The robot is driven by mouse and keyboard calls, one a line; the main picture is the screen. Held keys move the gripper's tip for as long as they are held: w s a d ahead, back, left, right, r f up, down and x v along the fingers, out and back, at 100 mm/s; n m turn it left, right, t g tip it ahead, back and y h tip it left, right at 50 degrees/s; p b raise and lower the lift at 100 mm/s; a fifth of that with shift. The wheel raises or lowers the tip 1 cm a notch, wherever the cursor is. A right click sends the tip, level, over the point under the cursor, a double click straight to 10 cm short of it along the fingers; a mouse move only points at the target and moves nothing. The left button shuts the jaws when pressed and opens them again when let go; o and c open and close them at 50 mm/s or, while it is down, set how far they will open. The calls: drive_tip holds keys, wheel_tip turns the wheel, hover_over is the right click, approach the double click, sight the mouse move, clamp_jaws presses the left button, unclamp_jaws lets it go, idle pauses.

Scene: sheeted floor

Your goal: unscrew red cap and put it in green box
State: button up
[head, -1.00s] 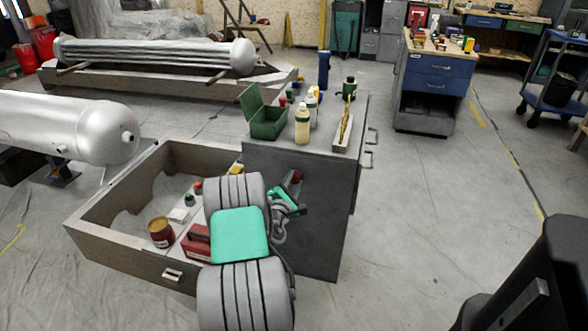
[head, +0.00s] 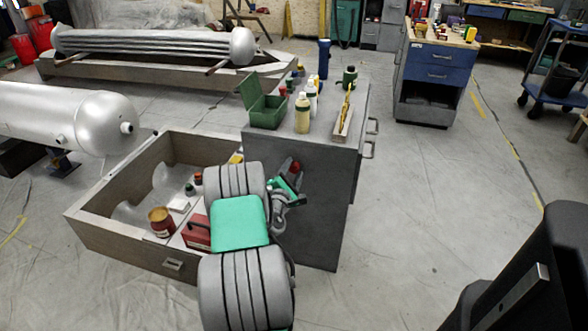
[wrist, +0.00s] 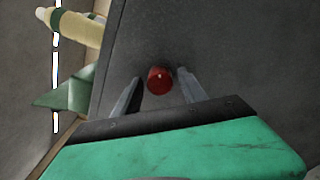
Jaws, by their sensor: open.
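The red cap (head: 295,166) sits on the front face of the grey cabinet, partly hidden by my gripper in the head view. In the wrist view the red cap (wrist: 159,80) shows as a round red end between the two fingertips. My gripper (wrist: 160,92) is open, with one finger to each side of the cap. I cannot tell whether either finger touches it. The green box (head: 268,113) stands on top of the cabinet with its lid open. Part of it shows in the wrist view (wrist: 68,96).
The grey cabinet (head: 315,215) carries bottles (head: 303,113) and a narrow tray (head: 342,128) to the right of the green box. An open drawer (head: 130,243) at left holds a tin (head: 161,221) and a red case (head: 196,233). Floor right of the cabinet is clear.

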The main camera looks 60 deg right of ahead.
drive_tip(key=m+b, duration=0.2)
drive_tip(key=shift+f+m, duration=0.35)
drive_tip(key=shift+m, duration=0.05)
drive_tip(key=shift+m+b, duration=0.95)
drive_tip(key=shift+m, duration=0.05)
drive_tip(key=m+b, duration=0.4)
drive_tip(key=m, duration=0.1)
drive_tip(key=shift+f+m, duration=0.1)
drive_tip(key=shift+m, duration=0.3)
drive_tip(key=m+b, duration=0.6)
drive_tip(key=shift+m+b, duration=0.95)
drive_tip(key=shift+m, duration=0.05)
drive_tip(key=shift+r+m, duration=0.4)
drive_tip(key=shift+r, duration=0.05)
clamp_jaws()
